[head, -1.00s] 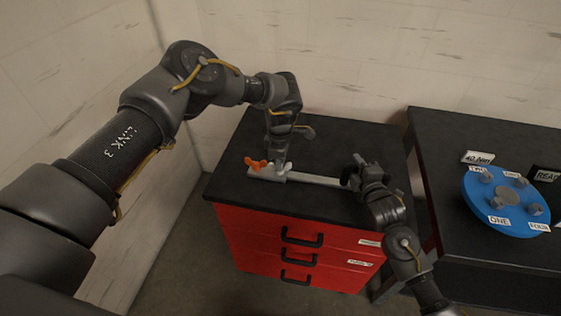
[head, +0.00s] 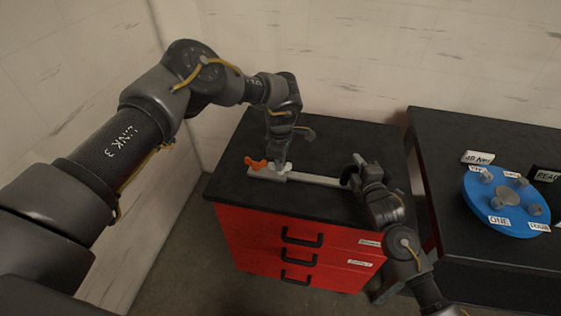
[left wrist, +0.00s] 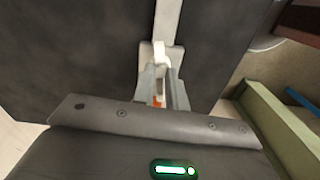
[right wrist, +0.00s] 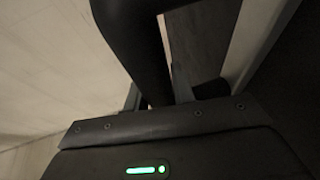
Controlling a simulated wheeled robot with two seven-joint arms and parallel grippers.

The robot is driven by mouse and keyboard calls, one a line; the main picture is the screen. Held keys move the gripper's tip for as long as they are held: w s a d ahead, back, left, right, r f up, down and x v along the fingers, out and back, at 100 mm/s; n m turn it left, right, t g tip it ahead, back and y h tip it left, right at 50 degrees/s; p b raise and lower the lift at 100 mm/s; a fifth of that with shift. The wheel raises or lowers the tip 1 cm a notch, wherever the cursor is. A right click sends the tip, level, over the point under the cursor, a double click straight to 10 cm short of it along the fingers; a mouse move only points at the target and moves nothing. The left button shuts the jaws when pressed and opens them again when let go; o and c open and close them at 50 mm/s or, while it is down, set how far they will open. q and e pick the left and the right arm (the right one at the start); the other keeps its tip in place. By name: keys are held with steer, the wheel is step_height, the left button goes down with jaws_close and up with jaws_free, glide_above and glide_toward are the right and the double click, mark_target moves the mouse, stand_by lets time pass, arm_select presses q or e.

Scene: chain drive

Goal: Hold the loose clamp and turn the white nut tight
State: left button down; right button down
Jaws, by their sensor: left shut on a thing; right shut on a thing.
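The clamp lies across the top of the red cabinet as a long pale bar (head: 318,180) with an orange wing piece (head: 256,163) near its left end. The white nut (head: 287,167) sits on the bar just right of the orange piece; it also shows in the left wrist view (left wrist: 161,50). My left gripper (head: 281,164) points down from above and is shut on the white nut, partly hiding it. My right gripper (head: 351,179) is shut on the clamp at the bar's right end. In the right wrist view a large dark rounded part (right wrist: 135,40) hides most of the grip.
The red cabinet (head: 262,228) has a black top with free room behind and in front of the bar. A second black table (head: 450,135) stands at the right, with a blue disc (head: 480,205) carrying grey knobs and labels. A wall is close behind.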

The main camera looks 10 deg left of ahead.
arm_select(q)
steer(key=shift+m, duration=0.5)
stand_by(1.8)
steer(key=c, duration=1.4)
jaws_free()
step_height(320, 180, up, 12)
